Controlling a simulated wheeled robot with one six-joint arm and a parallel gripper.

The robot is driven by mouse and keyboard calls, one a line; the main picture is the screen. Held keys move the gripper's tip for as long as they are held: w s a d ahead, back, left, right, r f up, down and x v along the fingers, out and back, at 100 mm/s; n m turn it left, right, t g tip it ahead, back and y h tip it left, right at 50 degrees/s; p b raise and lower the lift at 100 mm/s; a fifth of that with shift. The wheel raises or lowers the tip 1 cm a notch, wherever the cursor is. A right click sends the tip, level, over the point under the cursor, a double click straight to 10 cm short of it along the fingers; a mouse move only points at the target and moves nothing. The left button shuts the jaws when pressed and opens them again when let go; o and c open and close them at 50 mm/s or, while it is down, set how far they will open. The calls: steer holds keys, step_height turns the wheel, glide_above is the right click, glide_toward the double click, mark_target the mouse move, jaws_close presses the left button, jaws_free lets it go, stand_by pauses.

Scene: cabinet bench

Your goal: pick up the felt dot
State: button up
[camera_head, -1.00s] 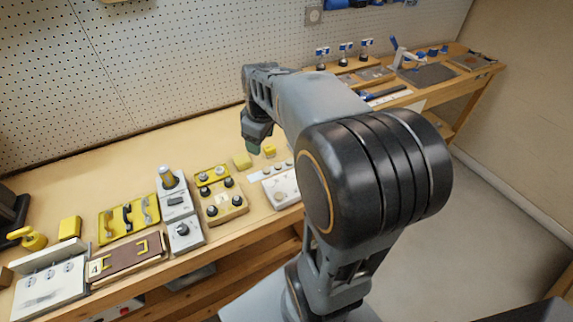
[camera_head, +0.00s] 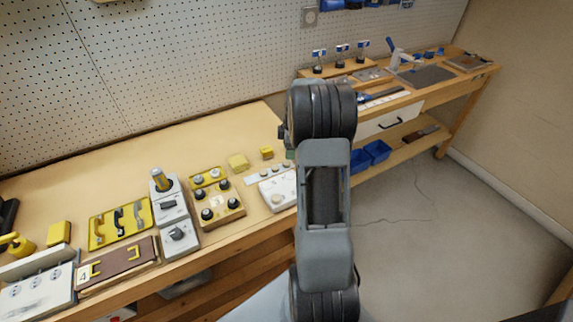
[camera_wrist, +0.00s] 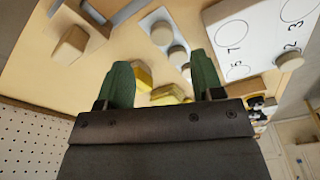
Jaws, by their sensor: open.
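Several pale round discs, the likely felt dots, sit on a white strip in the wrist view; the top one (camera_wrist: 162,32) shows clearly, and others are lower toward my fingers. I cannot tell which one the task means. A similar disc (camera_wrist: 290,62) sits on a white board with numbered circles (camera_wrist: 232,32). In the head view the strip (camera_head: 265,174) lies behind the board (camera_head: 280,194) on the bench. My gripper (camera_wrist: 161,82) is open, with green fingers spread and nothing seen held between them. In the head view it is mostly hidden behind my arm.
A wooden plate with dark knobs (camera_head: 217,202) and a grey device (camera_head: 174,215) are to the left. Bench surface behind them is clear up to the pegboard (camera_head: 200,60).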

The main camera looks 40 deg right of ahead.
mark_target(286, 162)
steer(key=shift+w+a+f+p, duration=0.15)
steer(key=shift+a+f, duration=0.1)
steer(key=shift+f, duration=1.25)
steer(key=shift+a+f+p, duration=0.15)
steer(key=shift+a+f, duration=0.05)
steer(key=shift+f, duration=1.3)
steer(key=c, duration=1)
steer(key=shift+r, duration=0.1)
steer(key=shift+r, duration=0.5)
steer(key=s+a+r, duration=0.2)
steer(key=s+r, duration=0.2)
steer(key=s+a+r+b, duration=0.1)
steer(key=s+a+r, duration=0.2)
steer(key=s+r, duration=0.1)
steer(key=s+a+r, duration=0.2)
steer(key=s+r, duration=0.1)
steer(key=s, duration=0.1)
steer(key=shift+a+r+b, duration=0.2)
steer(key=shift+r+b, duration=0.15)
steer(key=shift+r, duration=0.05)
